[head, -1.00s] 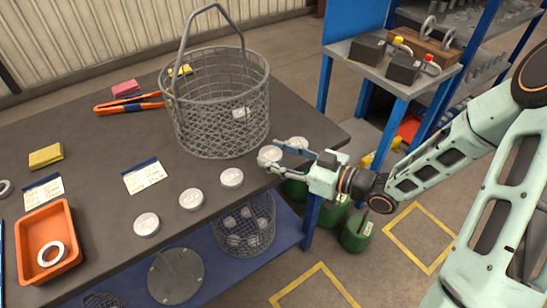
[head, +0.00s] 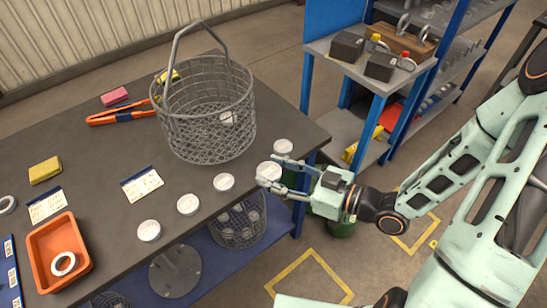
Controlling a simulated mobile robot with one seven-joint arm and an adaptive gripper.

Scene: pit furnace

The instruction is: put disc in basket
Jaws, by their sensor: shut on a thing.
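The wire basket (head: 207,140) with its raised handle stands on the dark table. One pale disc (head: 227,117) shows inside it through the mesh. My gripper (head: 272,172) is at the table's right front edge, shut on a pale grey disc (head: 268,169) between its fingertips. I cannot tell whether this disc is clear of the tabletop. Another disc (head: 283,146) lies just behind the upper finger. More discs lie in a row along the front edge: one (head: 223,182) left of my gripper, one (head: 188,204) farther left, and one (head: 149,230) at the row's left end.
An orange tray (head: 40,240) holding a ring is at left. Paper cards, a yellow sponge (head: 45,170) and orange-handled pliers (head: 120,116) lie on the table. Another wire basket (head: 238,225) sits on the lower shelf. A blue rack (head: 335,75) stands right.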

